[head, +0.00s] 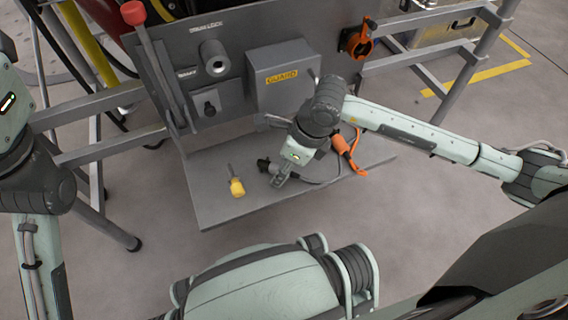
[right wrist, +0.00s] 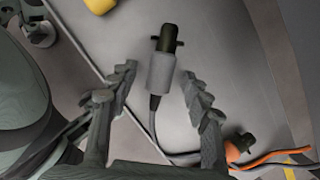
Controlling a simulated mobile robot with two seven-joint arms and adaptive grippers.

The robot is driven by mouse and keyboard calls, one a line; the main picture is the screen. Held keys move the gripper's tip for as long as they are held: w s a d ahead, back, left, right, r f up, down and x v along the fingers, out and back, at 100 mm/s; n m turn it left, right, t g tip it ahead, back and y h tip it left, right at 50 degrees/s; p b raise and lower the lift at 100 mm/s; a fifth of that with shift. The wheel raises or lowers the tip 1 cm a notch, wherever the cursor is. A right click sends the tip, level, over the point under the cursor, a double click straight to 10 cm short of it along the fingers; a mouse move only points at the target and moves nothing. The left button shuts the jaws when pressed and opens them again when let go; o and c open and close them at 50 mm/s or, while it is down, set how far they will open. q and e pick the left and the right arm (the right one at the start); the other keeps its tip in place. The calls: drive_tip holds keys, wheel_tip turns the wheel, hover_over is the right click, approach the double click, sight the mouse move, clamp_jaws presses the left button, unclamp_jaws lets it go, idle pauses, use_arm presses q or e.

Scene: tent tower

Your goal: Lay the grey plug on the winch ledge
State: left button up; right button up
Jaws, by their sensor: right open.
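The grey plug (right wrist: 160,72) has a dark tip and a cable trailing from its back end. In the right wrist view it shows between the two spread fingers of my right gripper (right wrist: 160,80), with gaps on both sides. In the head view the plug's dark end (head: 263,164) shows over the winch ledge (head: 215,207), just left of my right gripper (head: 278,182), which is open and hides part of it. The plug appears to lie on the ledge, but its contact is hard to tell. My left arm shows at the left edge; its gripper is out of view.
A yellow-handled screwdriver (head: 237,186) lies on the ledge left of the plug. An orange connector (head: 348,150) with a cable is right of my gripper. The guard box (head: 283,78) and a red-knobbed lever (head: 150,50) stand behind. The ledge's front left is clear.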

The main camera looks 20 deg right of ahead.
drive_tip(key=v, duration=1.2)
